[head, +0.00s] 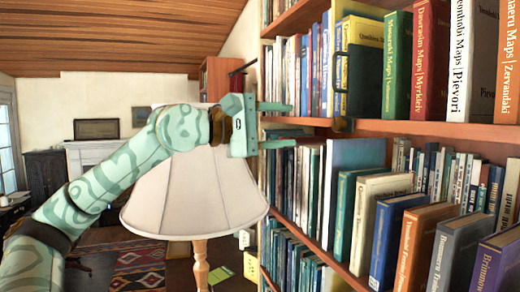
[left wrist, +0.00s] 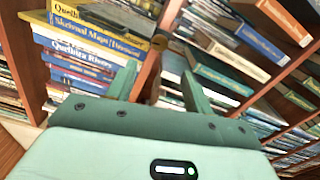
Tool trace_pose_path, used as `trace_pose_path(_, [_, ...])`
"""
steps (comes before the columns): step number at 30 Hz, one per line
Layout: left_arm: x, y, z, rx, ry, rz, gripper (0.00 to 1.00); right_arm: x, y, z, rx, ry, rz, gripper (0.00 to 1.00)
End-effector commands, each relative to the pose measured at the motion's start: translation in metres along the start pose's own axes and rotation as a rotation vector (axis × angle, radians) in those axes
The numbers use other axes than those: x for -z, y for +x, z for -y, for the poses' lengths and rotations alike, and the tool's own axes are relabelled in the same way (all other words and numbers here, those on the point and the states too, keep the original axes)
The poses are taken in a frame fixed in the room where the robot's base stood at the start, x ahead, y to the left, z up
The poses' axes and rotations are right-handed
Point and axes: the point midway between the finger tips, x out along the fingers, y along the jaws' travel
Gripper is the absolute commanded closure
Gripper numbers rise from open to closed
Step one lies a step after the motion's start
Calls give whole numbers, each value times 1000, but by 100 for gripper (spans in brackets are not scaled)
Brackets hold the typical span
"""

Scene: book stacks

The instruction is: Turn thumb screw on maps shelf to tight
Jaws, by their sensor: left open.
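The maps shelf (head: 440,130) is a wooden board across the right of the head view, with map books standing on it. A small brownish thumb screw (head: 343,124) sits at its front edge; the left wrist view shows its round brass head (left wrist: 159,42). My left gripper (head: 291,124) is open and empty, its fingers pointing right toward the screw, left of it and apart from it. In the left wrist view the screw lies beyond the fingertips, roughly centred between them (left wrist: 158,70). Which way the screw is turned cannot be told. My right gripper is not in view.
Map books (head: 432,60) fill the upper shelf, and more books (head: 395,235) fill the shelf below. A lamp with a white shade (head: 190,200) stands behind my left arm. A patterned rug (head: 135,262) lies on the floor at the left.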

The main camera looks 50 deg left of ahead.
Motion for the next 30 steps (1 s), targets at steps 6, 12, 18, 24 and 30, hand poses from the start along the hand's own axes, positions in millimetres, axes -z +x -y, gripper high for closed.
trace_pose_path(6, [2,-37,4,0,0,-4,48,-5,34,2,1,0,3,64])
trace_pose_path(12, [0,-48,0,0,-1,0,48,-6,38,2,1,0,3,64])
trace_pose_path(18, [0,-48,-1,0,-1,1,48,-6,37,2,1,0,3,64])
trace_pose_path(24, [0,-48,0,0,-1,1,48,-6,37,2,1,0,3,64])
trace_pose_path(30, [-2,-41,4,2,-20,20,48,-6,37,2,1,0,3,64])
